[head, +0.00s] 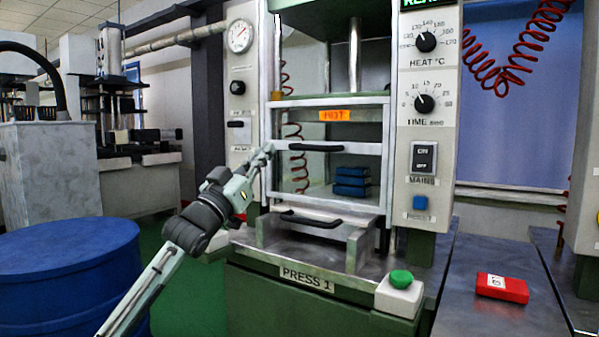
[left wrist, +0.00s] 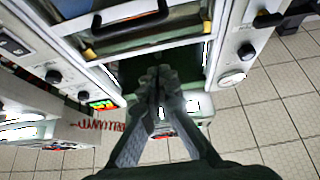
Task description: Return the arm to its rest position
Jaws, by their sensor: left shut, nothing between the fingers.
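My left gripper (head: 268,150) is shut and empty. Its arm comes up from the lower left of the head view, and its fingertips point up and right, in front of the left edge of the press door frame. I cannot tell whether they touch the frame. In the left wrist view the fingers (left wrist: 157,80) lie together in the middle, with a dark door handle (left wrist: 130,17) above them. Press 1 (head: 307,278) is green and grey. Its clear guard door (head: 330,148) shows a black handle. My right gripper is not in view.
A stack of blue blocks (head: 350,182) sits inside the press behind the guard. A green button box (head: 401,279) stands at its front. A red box (head: 502,287) lies on the metal table at right. A large blue drum (head: 65,270) stands at left.

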